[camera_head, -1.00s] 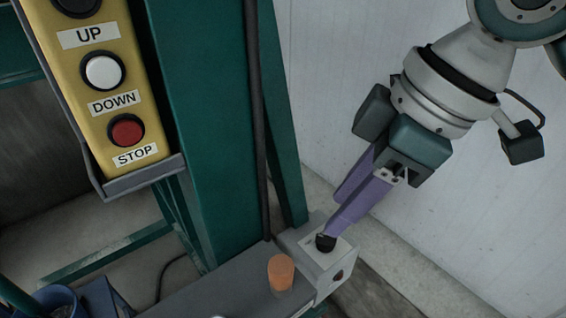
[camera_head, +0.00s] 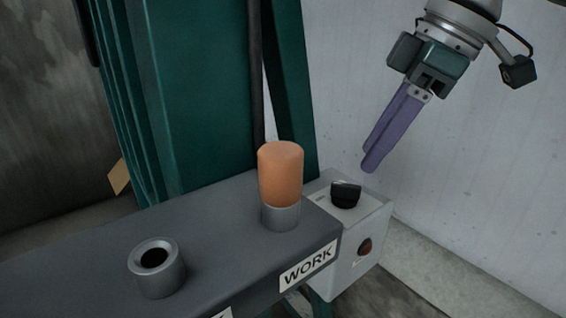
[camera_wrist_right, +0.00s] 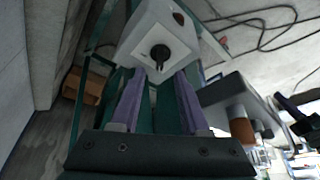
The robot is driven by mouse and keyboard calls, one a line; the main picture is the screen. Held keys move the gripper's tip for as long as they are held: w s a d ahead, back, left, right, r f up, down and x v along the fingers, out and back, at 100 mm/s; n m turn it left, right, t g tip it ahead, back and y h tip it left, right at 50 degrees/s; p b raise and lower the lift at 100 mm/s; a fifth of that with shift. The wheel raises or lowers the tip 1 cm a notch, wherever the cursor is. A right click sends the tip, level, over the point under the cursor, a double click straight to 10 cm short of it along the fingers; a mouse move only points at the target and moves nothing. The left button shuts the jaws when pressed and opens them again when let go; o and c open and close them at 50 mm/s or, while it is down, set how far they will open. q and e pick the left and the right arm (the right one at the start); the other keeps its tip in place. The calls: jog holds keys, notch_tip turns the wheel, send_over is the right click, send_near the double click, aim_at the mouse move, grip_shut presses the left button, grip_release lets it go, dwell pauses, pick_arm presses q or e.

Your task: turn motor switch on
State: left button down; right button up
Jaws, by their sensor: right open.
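The motor switch is a black rotary knob (camera_head: 346,193) on top of a light grey box (camera_head: 340,245) at the end of the dark grey bench. My right gripper (camera_head: 368,168) is above and to the right of the knob, apart from it, with purple fingers pointing down. In the right wrist view the fingers (camera_wrist_right: 160,78) stand apart with nothing between them. The knob (camera_wrist_right: 160,53) shows beyond their tips, roughly centred on the gap, on a pale plate. My left gripper is not in view.
An orange cylinder (camera_head: 281,175) stands in a grey holder on the bench, close to the box. An empty round holder (camera_head: 156,268) is further left. A "WORK" label (camera_head: 308,266) is on the bench front. A green post (camera_head: 200,95) rises behind. A red-brown button (camera_head: 365,247) is on the box side.

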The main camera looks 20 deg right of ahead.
aim_at(349, 186)
jog(key=b+x, duration=0.1)
jog(key=x, duration=0.4)
jog(key=shift+a+f, duration=0.15)
jog(key=shift+f, duration=0.25)
grip_shut()
